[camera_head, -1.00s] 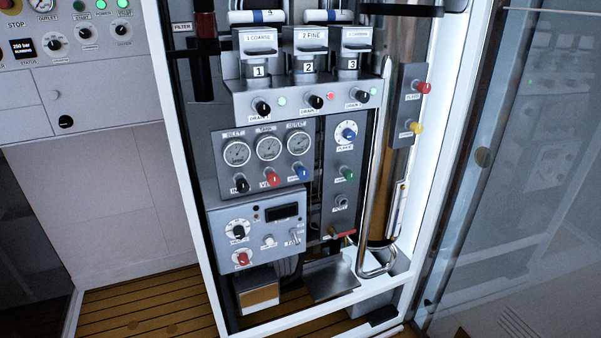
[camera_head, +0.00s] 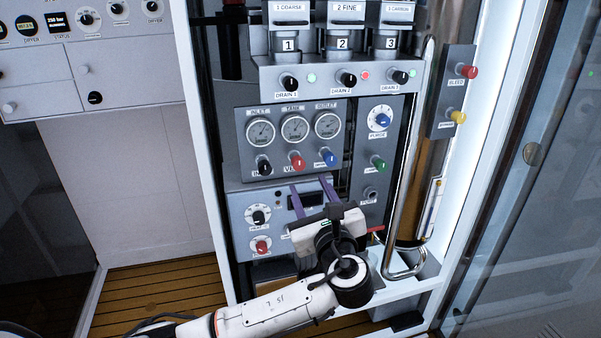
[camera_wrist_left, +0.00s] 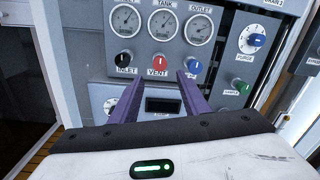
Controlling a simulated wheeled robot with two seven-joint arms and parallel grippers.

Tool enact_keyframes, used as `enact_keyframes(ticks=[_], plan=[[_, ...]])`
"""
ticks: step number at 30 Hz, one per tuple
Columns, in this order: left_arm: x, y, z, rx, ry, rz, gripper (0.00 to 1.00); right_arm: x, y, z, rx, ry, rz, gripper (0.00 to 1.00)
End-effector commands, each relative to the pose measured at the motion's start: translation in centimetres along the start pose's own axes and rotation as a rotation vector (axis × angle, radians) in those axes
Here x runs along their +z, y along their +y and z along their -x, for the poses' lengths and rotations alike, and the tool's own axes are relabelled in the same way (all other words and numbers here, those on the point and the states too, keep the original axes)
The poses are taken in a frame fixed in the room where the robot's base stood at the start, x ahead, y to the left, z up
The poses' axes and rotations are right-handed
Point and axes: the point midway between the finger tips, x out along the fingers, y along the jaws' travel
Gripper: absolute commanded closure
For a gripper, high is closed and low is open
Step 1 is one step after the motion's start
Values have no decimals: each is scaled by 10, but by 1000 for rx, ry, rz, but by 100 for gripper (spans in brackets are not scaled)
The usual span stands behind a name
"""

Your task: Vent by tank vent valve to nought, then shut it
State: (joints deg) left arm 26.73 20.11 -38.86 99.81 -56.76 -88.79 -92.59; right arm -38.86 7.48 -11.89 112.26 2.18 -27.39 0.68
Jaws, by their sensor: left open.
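The tank vent valve is a red knob (camera_head: 297,162) under the middle gauge, marked TANK (camera_head: 295,128). In the left wrist view the red knob (camera_wrist_left: 159,63) sits above a label reading VENT, below the tank gauge (camera_wrist_left: 163,26). The gauge's needle is too small to read surely. My left gripper (camera_head: 312,186) is open, its purple fingers pointing up at the panel just below the red knob. In the left wrist view the fingers (camera_wrist_left: 160,84) are apart, with nothing between them. My right gripper is not in view.
A black inlet knob (camera_head: 263,166) and a blue outlet knob (camera_head: 329,159) flank the red one closely. A green knob (camera_head: 378,164) is further right. A control box with a dark display (camera_head: 306,199) is below. A glass door (camera_head: 530,200) stands at right.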

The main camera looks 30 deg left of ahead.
Motion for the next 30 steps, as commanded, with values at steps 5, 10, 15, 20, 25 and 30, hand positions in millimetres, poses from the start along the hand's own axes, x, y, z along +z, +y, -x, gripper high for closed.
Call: enact_keyframes(ticks=[5, 10, 15, 20, 25, 30], plan=[[1, 1, -29, 4, -2, -1, 58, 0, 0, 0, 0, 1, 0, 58], [0, 1, -62, 3, -1, 1, 58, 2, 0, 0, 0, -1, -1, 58], [0, 1, -85, 2, 1, 1, 58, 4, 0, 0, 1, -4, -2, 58], [-1, 0, -95, 0, 4, 3, 58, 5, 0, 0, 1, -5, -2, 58], [-1, 0, -97, -1, 4, 4, 58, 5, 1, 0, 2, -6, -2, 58], [-1, 0, -96, -1, 4, 3, 68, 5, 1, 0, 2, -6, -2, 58]])
